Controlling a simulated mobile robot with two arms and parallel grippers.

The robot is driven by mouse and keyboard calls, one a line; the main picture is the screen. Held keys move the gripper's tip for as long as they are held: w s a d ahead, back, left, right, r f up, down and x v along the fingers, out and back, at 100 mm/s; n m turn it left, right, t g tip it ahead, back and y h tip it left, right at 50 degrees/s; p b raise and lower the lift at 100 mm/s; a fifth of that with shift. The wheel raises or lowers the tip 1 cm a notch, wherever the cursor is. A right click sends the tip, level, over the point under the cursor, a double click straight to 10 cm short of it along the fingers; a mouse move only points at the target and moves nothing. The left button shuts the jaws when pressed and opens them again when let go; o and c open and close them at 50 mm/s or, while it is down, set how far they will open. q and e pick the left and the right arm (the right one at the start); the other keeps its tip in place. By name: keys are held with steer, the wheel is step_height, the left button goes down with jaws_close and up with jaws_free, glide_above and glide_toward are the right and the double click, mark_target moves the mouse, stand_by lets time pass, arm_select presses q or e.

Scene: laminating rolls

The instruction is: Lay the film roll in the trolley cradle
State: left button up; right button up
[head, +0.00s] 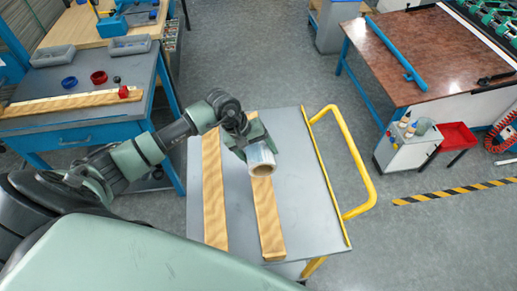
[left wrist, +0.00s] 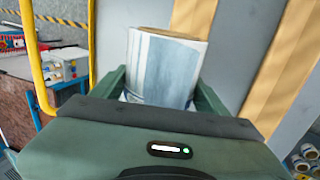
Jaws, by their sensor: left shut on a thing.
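The film roll (head: 262,160), pale with a brown cardboard core, is held between the green fingers of my left gripper (head: 249,140). In the left wrist view the roll (left wrist: 165,68) sits between the two fingers, whose lower parts are hidden by the gripper body. The trolley (head: 308,218) has a grey top with two wooden rails, a left rail (head: 213,190) and a right rail (head: 268,222), which form the cradle. In the head view the roll overlaps the right rail. I cannot tell whether it touches it. My right gripper is not in view.
The trolley's yellow handle (head: 352,160) stands on its right side. A workbench (head: 85,128) with trays and a wooden strip is at the left. A brown-topped table (head: 425,55) is at the upper right. Grey floor (head: 270,60) lies clear beyond the trolley.

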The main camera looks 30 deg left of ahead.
arm_select(q)
steer(key=shift+f, duration=0.8)
steer(key=shift+f+b, duration=0.45)
steer(key=shift+f, duration=0.25)
step_height(320, 180, down, 2)
steer(key=shift+b, duration=1.05)
steer(key=shift+f+b, duration=0.3)
steer(key=shift+b, duration=0.05)
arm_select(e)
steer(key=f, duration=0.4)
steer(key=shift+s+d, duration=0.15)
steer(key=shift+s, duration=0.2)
arm_select(q)
steer(key=o, duration=2)
steer(key=shift+c, duration=0.2)
steer(key=shift+o, duration=0.3)
